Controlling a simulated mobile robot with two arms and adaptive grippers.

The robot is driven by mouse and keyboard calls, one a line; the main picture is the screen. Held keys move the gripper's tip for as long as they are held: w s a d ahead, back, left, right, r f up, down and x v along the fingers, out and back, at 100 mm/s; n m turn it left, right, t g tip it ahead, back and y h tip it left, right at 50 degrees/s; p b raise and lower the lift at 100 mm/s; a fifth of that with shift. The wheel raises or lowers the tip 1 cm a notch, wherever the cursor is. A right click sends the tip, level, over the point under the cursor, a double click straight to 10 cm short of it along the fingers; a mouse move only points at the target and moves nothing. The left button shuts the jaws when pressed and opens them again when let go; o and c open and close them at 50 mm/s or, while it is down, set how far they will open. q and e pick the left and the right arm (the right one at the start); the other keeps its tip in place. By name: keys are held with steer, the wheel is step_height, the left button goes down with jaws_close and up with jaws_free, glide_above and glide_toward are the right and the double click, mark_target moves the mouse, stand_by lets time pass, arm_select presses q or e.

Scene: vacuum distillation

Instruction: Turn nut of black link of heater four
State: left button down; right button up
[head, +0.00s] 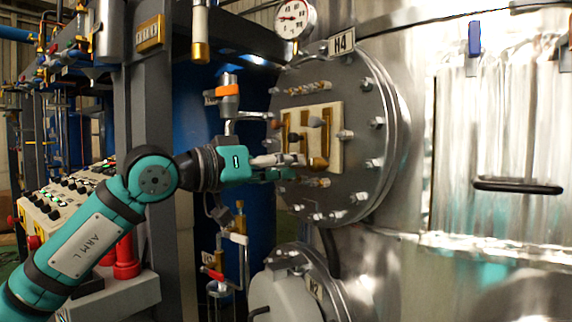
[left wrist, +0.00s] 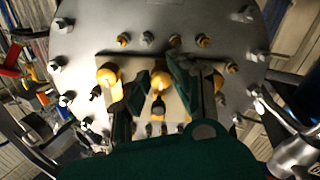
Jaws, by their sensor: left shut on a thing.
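Heater four is the round grey flange (head: 352,120) marked by the H4 label (head: 342,43). A pale square plate (head: 337,150) at its centre carries brass terminals and strips; one brass nut (head: 318,163) shows at its lower edge. My left gripper (head: 292,163) reaches in from the left, in front of this plate. In the left wrist view its dark fingers (left wrist: 168,92) stand either side of the middle brass piece (left wrist: 158,80). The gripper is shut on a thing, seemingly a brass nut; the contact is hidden. I cannot make out the black link clearly.
A pressure gauge (head: 295,18) sits above the flange. A second flange marked H2 (head: 290,290) lies below. An orange-banded valve (head: 228,90) stands left of the heater. A shiny tank with a black handle (head: 518,186) is on the right. Bolts ring the flange.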

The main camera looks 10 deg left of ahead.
arm_select(q)
steer(key=shift+f, duration=0.15)
steer(key=c, duration=1.1)
jaws_free()
steer(key=shift+c, duration=0.2)
steer(key=shift+a, duration=0.1)
steer(key=v, duration=1.2)
